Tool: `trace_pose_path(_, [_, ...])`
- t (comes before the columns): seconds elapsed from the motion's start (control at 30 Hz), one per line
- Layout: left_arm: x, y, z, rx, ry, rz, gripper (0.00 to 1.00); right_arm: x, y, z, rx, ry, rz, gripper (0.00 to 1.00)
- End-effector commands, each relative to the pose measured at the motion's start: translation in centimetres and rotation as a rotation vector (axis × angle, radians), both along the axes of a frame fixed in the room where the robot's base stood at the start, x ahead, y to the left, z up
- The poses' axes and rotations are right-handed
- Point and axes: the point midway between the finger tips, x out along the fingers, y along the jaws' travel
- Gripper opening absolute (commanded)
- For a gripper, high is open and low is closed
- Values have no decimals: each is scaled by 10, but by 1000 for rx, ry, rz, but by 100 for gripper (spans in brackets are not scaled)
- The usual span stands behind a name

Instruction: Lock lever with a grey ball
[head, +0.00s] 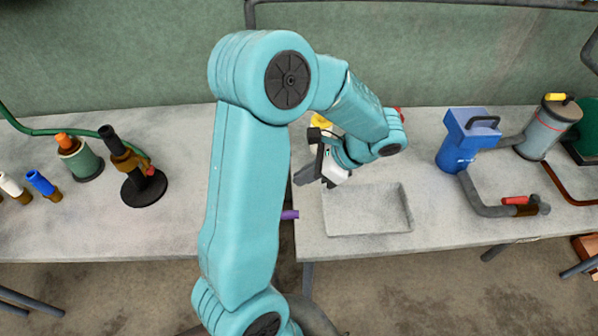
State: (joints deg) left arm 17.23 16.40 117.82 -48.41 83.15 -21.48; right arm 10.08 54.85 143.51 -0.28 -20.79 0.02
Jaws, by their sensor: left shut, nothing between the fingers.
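My left arm, teal, comes up through the middle of the head view and bends over the table. My left gripper (303,176) is shut and empty, above the left end of the right-hand table (450,215). It is left of and above a shallow grey tray (408,228) set in that table. I cannot make out a lever with a grey ball; my arm hides part of the table. My right gripper is not in view.
A purple piece (289,214) shows at the gap between the tables. A blue container (463,145), a grey canister (548,128) and a pipe with a red handle (515,200) stand right. A black-based burner (144,188) and a green bottle (82,160) stand left.

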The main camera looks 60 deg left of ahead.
Motion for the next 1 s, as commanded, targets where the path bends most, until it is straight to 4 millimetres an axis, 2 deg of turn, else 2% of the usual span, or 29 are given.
trace_pose_path(0.13, [6, -6, 2, 0, 0, 1, 0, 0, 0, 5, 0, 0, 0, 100])
trace_pose_path(0.5, [52, -33, 47, 1, -4, 2, 0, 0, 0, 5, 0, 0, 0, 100])
trace_pose_path(0.63, [63, -40, 58, 0, -2, 3, 0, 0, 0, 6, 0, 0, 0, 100])
trace_pose_path(0.83, [69, -44, 63, 0, 0, 3, 0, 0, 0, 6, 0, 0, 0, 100])
trace_pose_path(1.0, [70, -46, 59, -8, -3, 1, 0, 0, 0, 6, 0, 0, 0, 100])
